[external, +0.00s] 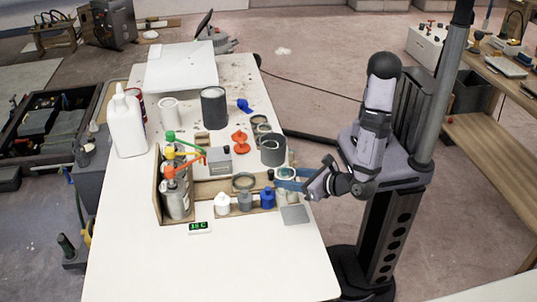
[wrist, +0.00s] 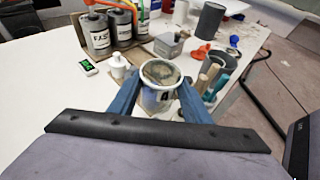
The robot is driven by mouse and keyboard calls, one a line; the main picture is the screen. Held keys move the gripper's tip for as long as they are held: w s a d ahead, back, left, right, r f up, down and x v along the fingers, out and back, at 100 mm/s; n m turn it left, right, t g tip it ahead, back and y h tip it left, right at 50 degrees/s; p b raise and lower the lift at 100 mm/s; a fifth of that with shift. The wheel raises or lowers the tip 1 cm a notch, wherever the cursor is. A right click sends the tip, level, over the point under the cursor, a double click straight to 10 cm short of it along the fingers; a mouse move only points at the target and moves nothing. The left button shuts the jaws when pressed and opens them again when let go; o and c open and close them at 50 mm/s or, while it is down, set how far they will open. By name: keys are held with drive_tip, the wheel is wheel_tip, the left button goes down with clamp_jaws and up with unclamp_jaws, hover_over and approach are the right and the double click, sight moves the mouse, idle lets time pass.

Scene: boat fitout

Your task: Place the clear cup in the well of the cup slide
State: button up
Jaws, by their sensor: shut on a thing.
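A round grey ring (external: 243,182) on the wooden fixture, left of the cup, may be the well of the cup slide; I cannot tell surely.
A dark grey pot (external: 273,150) is close behind the cup. Pump cans (external: 178,195) stand at left. A grey square plate (external: 295,214) lies near the right edge. The front table is clear.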

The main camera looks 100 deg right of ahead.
drive_tip(key=w+d+r+m+g+h+b, duration=0.25)
drive_tip(key=w+d+m+g, duration=0.35)
drive_tip(key=w+d, duration=0.75)
drive_tip(key=shift+n+h, duration=0.25)
drive_tip(key=shift+n, duration=0.05)
drive_tip(key=shift+s+d+f+p, duration=0.2)
drive_tip(key=shift+s+d+f, duration=0.05)
drive_tip(key=shift+f, duration=1.6)
drive_tip(key=shift+s+d+f+p, duration=0.2)
drive_tip(key=shift+s+f+p, duration=0.1)
drive_tip(key=shift+f, duration=1.5)
drive_tip(key=shift+s+d+f+p, duration=0.15)
drive_tip(key=shift+s+d+f, duration=0.1)
drive_tip(key=shift+f, duration=1.6)
drive_tip(key=shift+f, duration=0.1)
drive_tip(key=o, duration=1)
drive_tip(key=shift+o, duration=0.2)
drive_tip(key=shift+a+r, duration=0.1)
drive_tip(key=shift+r, duration=0.1)
drive_tip(key=b+v, duration=0.2)
drive_tip(key=v, duration=0.9)
drive_tip(key=shift+s+a, duration=0.25)
drive_tip(key=shift+a, duration=0.1)
